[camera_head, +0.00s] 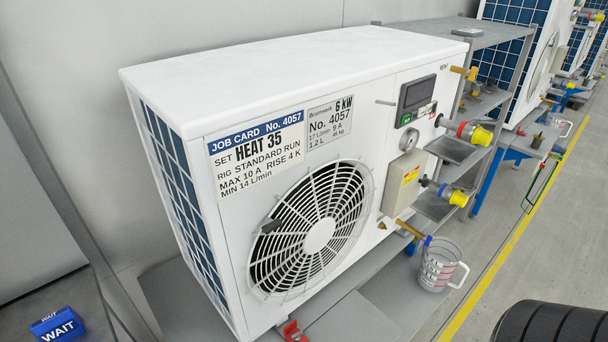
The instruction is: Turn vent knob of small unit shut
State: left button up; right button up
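The white unit (330,60) with a job card for No. 4057 and a 6 kW plate fills the middle of the view. A small brass fitting (464,72) sticks out at its upper right edge, beside small lettering that seems to read VENT. It looks like the vent knob; whether it is open or shut cannot be told at this size. Neither of my grippers is in view.
Yellow-capped pipe ends (481,136) and a brass tap (411,229) project from the unit's right side. A measuring jug (437,265) stands below the tap. A grey shelf rack (492,35) stands behind.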

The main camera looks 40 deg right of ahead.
aim_at(471, 73)
jog(key=k+l+z, duration=0.25)
jog(key=k+z, duration=0.1)
jog(key=z, duration=1.5)
jog(key=i+l+z, duration=0.15)
jog(key=l, duration=0.25)
jog(key=i+l+z, duration=0.15)
jog(key=l, duration=0.25)
jog(key=i+l+z, duration=0.5)
jog(key=i, duration=0.45)
jog(key=i+l+u, duration=0.1)
jog(key=i, duration=0.3)
jog(key=i+l+u, duration=0.1)
jog(key=i, duration=0.3)
jog(key=i+l+u, duration=0.1)
jog(key=i, duration=0.3)
jog(key=i+l+u, duration=0.1)
jog(key=u, duration=0.3)
jog(key=i+l+u, duration=0.15)
jog(key=u, duration=0.3)
jog(key=i+l+u, duration=0.25)
jog(key=u, duration=0.15)
